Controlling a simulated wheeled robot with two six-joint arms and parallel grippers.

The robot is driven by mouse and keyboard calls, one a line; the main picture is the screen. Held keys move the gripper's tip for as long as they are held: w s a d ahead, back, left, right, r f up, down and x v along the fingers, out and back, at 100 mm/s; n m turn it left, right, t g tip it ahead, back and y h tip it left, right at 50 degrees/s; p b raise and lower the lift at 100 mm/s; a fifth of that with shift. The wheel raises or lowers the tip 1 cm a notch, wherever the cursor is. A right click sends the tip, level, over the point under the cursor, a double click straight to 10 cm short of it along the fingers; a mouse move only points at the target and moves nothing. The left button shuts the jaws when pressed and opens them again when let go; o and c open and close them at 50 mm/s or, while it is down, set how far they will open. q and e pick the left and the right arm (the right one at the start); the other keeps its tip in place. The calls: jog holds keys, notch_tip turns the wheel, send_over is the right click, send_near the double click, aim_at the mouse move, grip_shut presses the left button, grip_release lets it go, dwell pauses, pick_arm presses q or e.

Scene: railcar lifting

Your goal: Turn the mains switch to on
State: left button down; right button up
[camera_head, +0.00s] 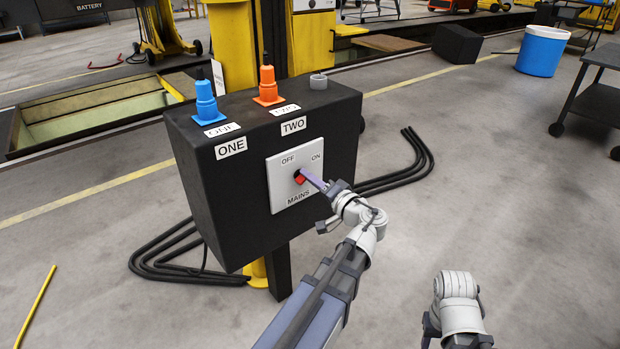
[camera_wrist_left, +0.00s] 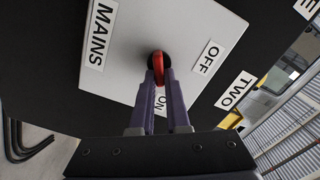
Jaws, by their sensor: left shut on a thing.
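The mains switch is a red handle (camera_head: 299,179) on a light grey plate (camera_head: 284,196) marked OFF, ON and MAINS, on the front of a black box (camera_head: 225,175). My left gripper (camera_head: 313,181) reaches it from the lower right and is shut on the handle. In the left wrist view the red handle (camera_wrist_left: 158,66) sits between the two purple fingers (camera_wrist_left: 160,85), with the ON label just beyond its near end, partly covered by the fingers. The handle's exact angle is partly hidden. My right gripper (camera_head: 430,325) is low at the bottom, away from the box, its fingers mostly hidden.
A blue plug (camera_head: 206,104) and an orange plug (camera_head: 268,86) stand on the box top beside a grey ring (camera_head: 318,81). Black cables (camera_head: 400,170) lie on the floor. A blue bin (camera_head: 541,52) and dark trolley (camera_head: 600,100) stand right.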

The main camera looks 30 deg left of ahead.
pick_arm(q)
jog(key=c, duration=0.9)
grip_release()
jog(key=v, duration=0.7)
jog(key=shift+d, duration=0.4)
jog(key=shift+s, duration=0.2)
